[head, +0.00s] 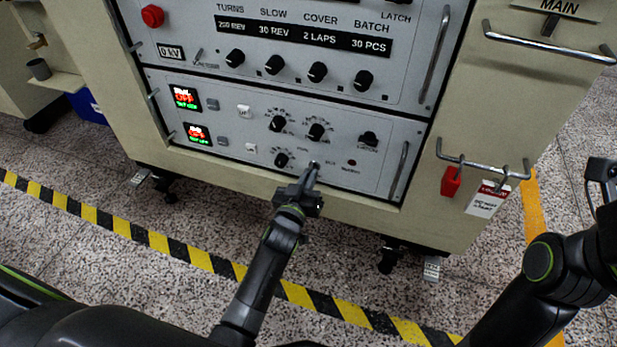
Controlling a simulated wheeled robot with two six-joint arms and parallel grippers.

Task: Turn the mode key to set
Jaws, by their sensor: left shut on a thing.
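The mode key (314,165) is a small piece on the lower grey panel (230,120), right of the lower black knob. My left gripper (309,178) reaches up to it from below and is shut on it. The fingers cover most of the key, so its exact angle cannot be told. Small labels sit above and to the right of it, too small to read surely.
Several black knobs, such as one knob (282,159), sit close to the key. A metal handle (399,170) stands to the right. The floor (150,290) in front is clear.

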